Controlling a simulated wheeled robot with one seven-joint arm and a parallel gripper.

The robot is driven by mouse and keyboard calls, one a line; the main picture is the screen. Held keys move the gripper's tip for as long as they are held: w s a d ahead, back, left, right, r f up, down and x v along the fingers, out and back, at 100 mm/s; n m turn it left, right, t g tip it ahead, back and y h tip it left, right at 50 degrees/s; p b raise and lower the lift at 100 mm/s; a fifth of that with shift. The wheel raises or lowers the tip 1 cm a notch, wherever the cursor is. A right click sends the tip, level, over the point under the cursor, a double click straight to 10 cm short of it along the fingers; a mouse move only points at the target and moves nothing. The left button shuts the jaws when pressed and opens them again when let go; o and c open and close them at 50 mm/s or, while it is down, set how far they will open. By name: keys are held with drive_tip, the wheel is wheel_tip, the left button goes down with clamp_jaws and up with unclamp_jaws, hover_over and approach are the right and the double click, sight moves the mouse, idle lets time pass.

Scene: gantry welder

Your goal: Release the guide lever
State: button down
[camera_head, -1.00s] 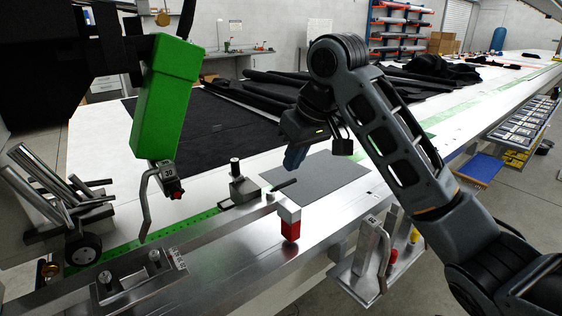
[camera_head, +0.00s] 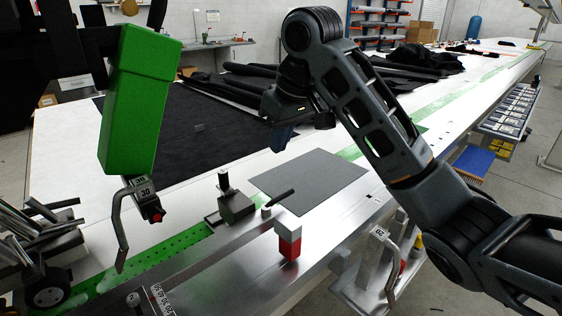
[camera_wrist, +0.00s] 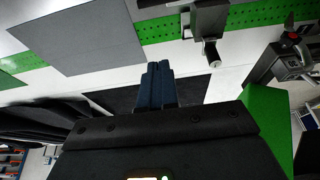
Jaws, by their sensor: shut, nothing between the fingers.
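A short black-handled lever (camera_head: 280,198) sits on the metal rail beside a grey block with an upright knob (camera_head: 236,206). Which part is the guide lever is not certain from the picture. The block and knob also show at the top of the wrist view (camera_wrist: 208,25); the black handle is not clear there. My gripper (camera_head: 281,140) is shut and empty, its blue fingers pointing down. It is in the air over the table, beyond the lever and apart from it. Its closed fingers show in the wrist view (camera_wrist: 160,72).
A green welder head (camera_head: 138,100) hangs at left, with a bent metal handle (camera_head: 120,225) below it. A red-and-white block (camera_head: 289,240) stands on the metal edge. A grey mat (camera_head: 312,180) and black fabric (camera_head: 200,130) lie on the table. Another metal handle (camera_head: 392,262) is at the front right.

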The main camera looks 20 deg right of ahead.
sight(280, 199)
wheel_tip(280, 199, down, 10)
drive_tip(key=shift+s+r, duration=0.25)
drive_tip(key=shift+s, duration=0.15)
drive_tip(key=shift+w+d, duration=0.15)
idle(0.5)
